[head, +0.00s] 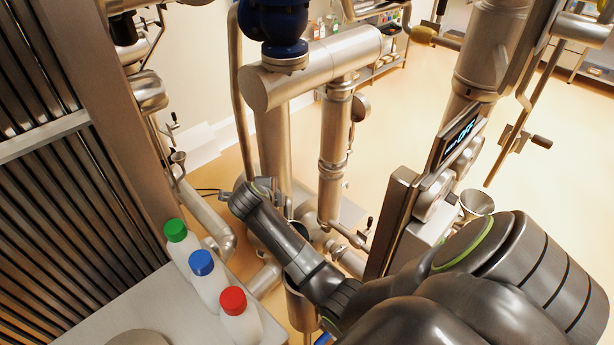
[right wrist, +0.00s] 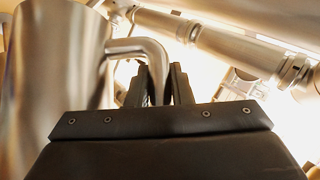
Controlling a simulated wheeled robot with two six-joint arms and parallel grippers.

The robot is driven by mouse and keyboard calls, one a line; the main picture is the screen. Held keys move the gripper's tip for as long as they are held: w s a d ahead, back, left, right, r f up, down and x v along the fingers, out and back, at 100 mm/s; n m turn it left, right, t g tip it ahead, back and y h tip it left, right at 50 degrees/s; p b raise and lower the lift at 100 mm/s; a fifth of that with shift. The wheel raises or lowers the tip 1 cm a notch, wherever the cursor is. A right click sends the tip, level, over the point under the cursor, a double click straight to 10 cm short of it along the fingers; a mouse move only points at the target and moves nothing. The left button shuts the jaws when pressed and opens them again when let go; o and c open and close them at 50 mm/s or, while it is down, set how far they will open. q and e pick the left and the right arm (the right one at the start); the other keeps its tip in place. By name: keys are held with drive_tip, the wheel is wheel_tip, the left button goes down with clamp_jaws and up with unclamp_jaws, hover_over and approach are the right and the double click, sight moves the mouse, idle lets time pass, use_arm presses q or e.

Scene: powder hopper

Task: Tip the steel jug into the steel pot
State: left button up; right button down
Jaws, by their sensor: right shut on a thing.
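The steel jug (right wrist: 52,75) fills the left of the right wrist view, with its curved handle (right wrist: 135,46) reaching to the right. My right gripper (right wrist: 164,82) is shut on this handle, its two fingers on either side of it. The jug's mouth and contents do not show. I cannot pick out the steel pot for certain among the steel parts. My left gripper is not in view.
Three white bottles with green (head: 176,230), blue (head: 202,262) and red (head: 233,300) caps stand on a pale surface at lower left. Steel pipes (head: 333,150) rise in the middle. A lit display (head: 460,136) and a small steel funnel (head: 477,202) are at right. Open floor lies beyond.

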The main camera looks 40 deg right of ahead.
sight(288, 209)
drive_tip(key=shift+s+r, duration=0.2)
drive_tip(key=shift+r, duration=0.15)
drive_tip(key=shift+r+t, duration=0.1)
drive_tip(key=shift+t, duration=0.2)
drive_tip(key=shift+r, duration=0.1)
drive_tip(key=shift+s+r+m+t, duration=0.3)
drive_tip(key=shift+r, duration=0.15)
drive_tip(key=shift+w+r, duration=0.1)
drive_tip(key=shift+r, duration=0.15)
drive_tip(key=shift+s+r+t, duration=0.1)
drive_tip(key=shift+s+t, duration=0.2)
drive_tip(key=shift+s, duration=0.1)
